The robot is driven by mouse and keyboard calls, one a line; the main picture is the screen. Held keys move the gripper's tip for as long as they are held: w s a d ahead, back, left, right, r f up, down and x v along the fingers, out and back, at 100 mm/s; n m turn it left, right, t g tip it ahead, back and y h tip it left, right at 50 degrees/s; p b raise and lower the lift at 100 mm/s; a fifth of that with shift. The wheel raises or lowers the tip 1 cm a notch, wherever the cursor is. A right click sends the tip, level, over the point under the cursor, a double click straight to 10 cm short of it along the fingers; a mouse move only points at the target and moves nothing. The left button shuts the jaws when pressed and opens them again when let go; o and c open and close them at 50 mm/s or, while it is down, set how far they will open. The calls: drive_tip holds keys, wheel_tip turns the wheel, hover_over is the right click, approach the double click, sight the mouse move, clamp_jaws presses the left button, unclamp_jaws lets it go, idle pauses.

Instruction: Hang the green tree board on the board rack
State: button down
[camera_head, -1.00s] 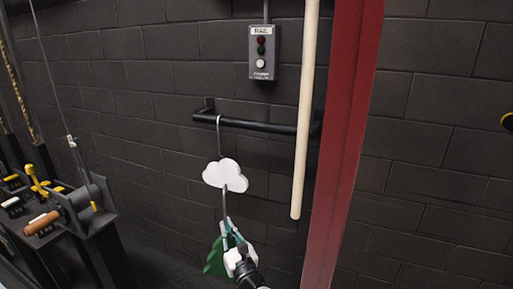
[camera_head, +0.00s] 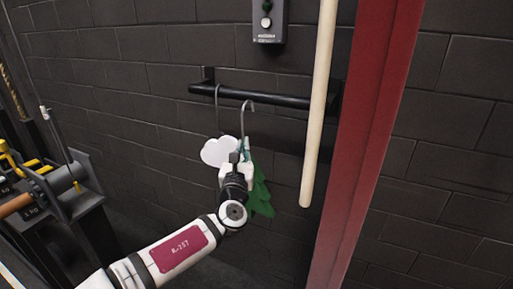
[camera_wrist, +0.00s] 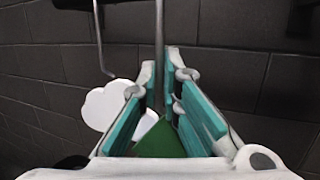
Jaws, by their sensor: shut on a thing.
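The green tree board (camera_head: 262,195) hangs by its grey hook below my gripper (camera_head: 243,152), partly hidden behind the gripper and wrist. My gripper is shut on it; in the wrist view the hook's stem rises between the teal fingers (camera_wrist: 160,85), with the green board (camera_wrist: 163,142) below. The curved top of the tree's hook is level with the black bar of the board rack (camera_head: 270,97); I cannot tell whether it rests on the bar. A white cloud board (camera_head: 218,151) hangs on the bar just left; it also shows in the wrist view (camera_wrist: 107,107).
A wooden pole (camera_head: 319,110) hangs vertically in front of the rack's right end, beside a red post (camera_head: 365,140). A grey button box (camera_head: 268,20) is on the wall above. Black machinery with levers (camera_head: 62,190) stands at the left.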

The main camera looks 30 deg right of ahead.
drive_tip(key=s+d+r+m+g+h+b, duration=0.3)
drive_tip(key=d+g+h+b, duration=0.1)
drive_tip(key=h, duration=0.1)
drive_tip(key=w+d+f+m+g+b, duration=0.1)
drive_tip(key=w+d+f+b, duration=0.1)
drive_tip(key=w+d+b, duration=0.3)
drive_tip(key=shift+d+b, duration=0.35)
drive_tip(key=shift+d, duration=0.85)
idle(0.8)
idle(0.4)
